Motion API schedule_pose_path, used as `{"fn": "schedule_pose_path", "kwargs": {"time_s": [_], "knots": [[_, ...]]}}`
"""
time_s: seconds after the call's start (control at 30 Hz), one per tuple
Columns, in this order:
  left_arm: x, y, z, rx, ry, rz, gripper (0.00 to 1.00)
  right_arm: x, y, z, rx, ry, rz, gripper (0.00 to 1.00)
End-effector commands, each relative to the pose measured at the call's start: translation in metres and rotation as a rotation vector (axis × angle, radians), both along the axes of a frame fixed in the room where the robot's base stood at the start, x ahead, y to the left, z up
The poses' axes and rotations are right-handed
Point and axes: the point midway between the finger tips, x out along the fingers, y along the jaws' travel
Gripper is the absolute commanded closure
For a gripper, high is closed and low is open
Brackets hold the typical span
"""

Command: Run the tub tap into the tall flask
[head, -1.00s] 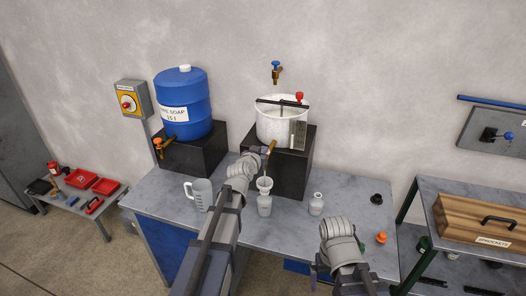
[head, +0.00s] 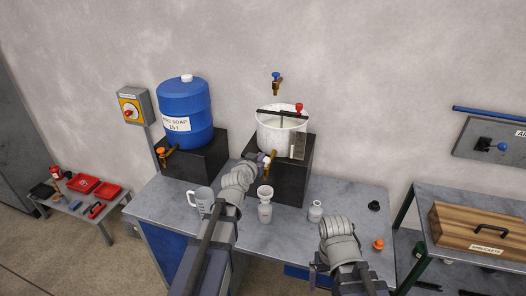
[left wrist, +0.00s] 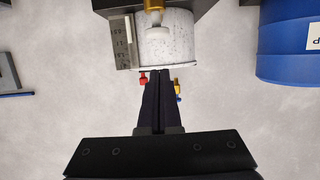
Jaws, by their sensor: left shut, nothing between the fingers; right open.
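The white tub (head: 268,130) stands on a black block, with its brass tap (head: 266,172) on the front. My left gripper (head: 262,157) is shut and empty, close to the tap; I cannot tell whether it touches it. In the left wrist view, its closed fingers (left wrist: 160,95) point at the tub (left wrist: 172,45), and the tap's pale handle (left wrist: 154,34) shows in front of it. The tall flask (head: 265,214), with a funnel (head: 265,191) in its neck, stands upright below the tap. I cannot see any stream. My right gripper (head: 345,280) is open over the table's front edge.
A jug (head: 203,199) stands left of the flask, and a smaller bottle (head: 315,211) stands right of it. Black (head: 374,206) and orange (head: 378,244) stoppers lie at the right. A blue soap drum (head: 185,105) with its own tap stands at the left.

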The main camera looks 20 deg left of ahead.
Motion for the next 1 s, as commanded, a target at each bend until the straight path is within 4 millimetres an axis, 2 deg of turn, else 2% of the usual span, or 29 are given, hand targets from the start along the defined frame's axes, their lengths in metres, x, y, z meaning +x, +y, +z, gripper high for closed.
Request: {"fn": "schedule_pose_path", "kwargs": {"time_s": [0.03,0.1,0.27,1.0], "knots": [[-0.017,0.000,0.007,-0.002,0.000,0.002,1.00,0.000,0.000,0.007,0.000,0.000,0.000,0.00],[-0.030,0.000,0.011,-0.001,0.000,0.001,1.00,0.000,0.000,0.011,0.000,0.000,0.000,0.00],[-0.047,0.001,0.015,-0.001,0.000,0.000,1.00,0.000,0.000,0.015,0.000,0.001,0.001,0.00],[-0.048,0.002,0.015,0.000,-0.001,0.000,1.00,0.000,0.000,0.015,0.000,0.001,0.001,0.00]]}}
